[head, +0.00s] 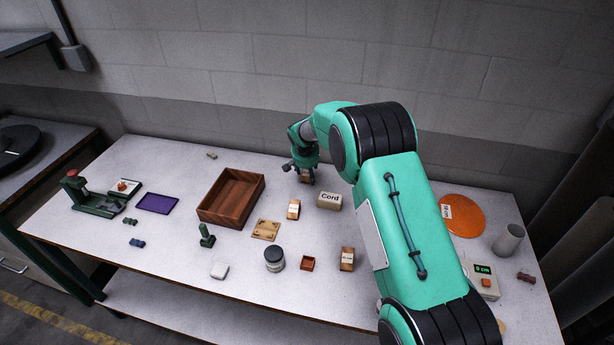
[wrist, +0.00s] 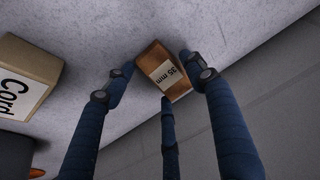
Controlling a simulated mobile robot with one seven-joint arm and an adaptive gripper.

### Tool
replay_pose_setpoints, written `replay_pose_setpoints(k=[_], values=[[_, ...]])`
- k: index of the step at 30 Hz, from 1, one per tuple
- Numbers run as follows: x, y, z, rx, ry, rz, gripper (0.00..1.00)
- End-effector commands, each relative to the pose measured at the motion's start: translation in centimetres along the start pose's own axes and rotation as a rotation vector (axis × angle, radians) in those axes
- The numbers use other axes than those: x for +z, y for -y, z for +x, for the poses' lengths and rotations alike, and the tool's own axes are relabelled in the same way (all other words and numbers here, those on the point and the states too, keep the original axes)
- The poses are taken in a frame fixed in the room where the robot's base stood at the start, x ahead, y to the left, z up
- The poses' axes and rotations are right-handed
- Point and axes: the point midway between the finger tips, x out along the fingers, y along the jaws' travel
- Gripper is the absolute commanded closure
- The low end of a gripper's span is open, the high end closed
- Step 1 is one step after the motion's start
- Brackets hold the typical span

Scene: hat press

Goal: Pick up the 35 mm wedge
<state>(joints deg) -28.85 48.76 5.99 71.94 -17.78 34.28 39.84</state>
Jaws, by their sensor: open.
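The 35 mm wedge (wrist: 163,73) is a brown wooden block with a white label reading "35 mm". In the wrist view it lies on the table between the fingertips of my gripper (wrist: 155,75). The fingers are open, with a gap between the wedge and the left finger; the right fingertip is close to its side, and I cannot tell whether they touch. In the head view my gripper (head: 303,170) is low over the back of the table, and the wedge (head: 306,176) shows partly beneath it.
The box labelled "Cord" (head: 329,201) stands beside the wedge, nearer the front. Two other labelled wooden blocks (head: 293,209) (head: 347,258) stand on the table. A wooden tray (head: 203,213) is to the left. The wall is close behind the table's back edge.

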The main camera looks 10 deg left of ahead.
Motion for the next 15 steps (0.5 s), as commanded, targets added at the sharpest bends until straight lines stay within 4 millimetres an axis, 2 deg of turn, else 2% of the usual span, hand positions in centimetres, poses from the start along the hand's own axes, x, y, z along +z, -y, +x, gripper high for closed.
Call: replay_pose_setpoints(k=[12,15], values=[[0.02,0.01,-0.03,0.000,0.000,0.000,0.45],[0.02,0.01,-0.03,0.000,0.000,0.000,0.63]])
